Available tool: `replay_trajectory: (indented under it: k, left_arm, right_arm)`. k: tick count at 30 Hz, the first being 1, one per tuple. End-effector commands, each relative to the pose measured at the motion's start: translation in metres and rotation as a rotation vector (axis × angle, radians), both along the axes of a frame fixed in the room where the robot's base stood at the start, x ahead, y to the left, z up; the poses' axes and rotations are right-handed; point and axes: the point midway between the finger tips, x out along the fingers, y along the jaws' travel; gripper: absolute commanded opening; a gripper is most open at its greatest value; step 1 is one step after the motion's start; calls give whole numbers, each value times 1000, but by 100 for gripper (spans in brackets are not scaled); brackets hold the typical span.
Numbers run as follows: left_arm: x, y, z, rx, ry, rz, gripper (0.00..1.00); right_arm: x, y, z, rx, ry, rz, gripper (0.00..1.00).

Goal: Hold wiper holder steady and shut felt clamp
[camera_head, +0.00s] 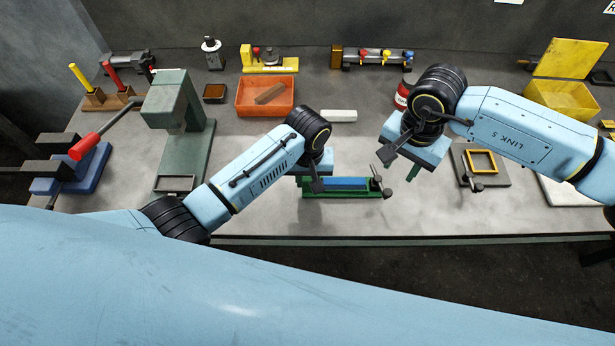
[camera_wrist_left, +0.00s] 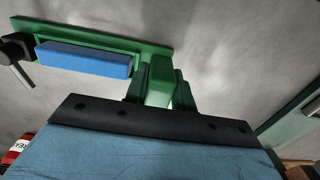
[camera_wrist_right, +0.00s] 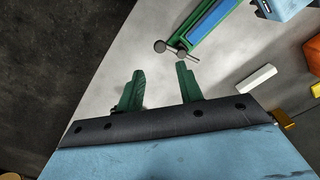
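The wiper holder (camera_head: 345,194) is a long green base with a blue felt strip (camera_head: 347,183) on it, near the table's front edge. The felt clamp (camera_head: 379,182), with a dark arm and knobs, is at its right end. The clamp also shows in the left wrist view (camera_wrist_left: 15,48) and, as two round knobs, in the right wrist view (camera_wrist_right: 172,49). In the left wrist view, my left gripper (camera_wrist_left: 160,92) has its fingers on both sides of the holder's green end block. My right gripper (camera_wrist_right: 158,85) is open and empty, right of the clamp and apart from it.
A green press (camera_head: 180,130) stands left. Behind the holder are an orange bin (camera_head: 267,95), a white block (camera_head: 338,116) and a red canister (camera_head: 403,92). A dark plate with a yellow frame (camera_head: 482,162) lies to the right. The table's front edge is close.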

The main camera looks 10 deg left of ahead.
Motion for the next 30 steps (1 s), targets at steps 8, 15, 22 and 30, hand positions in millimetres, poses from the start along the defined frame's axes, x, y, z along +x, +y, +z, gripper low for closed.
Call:
replay_trajectory:
  k: [8, 15, 22, 30]
  left_arm:
    - [0, 0, 0, 0, 0, 0, 0]
    - [0, 0, 1, -1, -1, 0, 0]
    - [1, 0, 1, -1, -1, 0, 0]
    - [1, 0, 1, -1, -1, 1, 0]
  right_arm:
    - [0, 0, 0, 0, 0, 0, 28]
    - [-3, 3, -2, 11, 13, -1, 0]
    - [-61, 53, -21, 238, 240, -50, 0]
    - [-154, 144, 2, 730, 735, -281, 0]
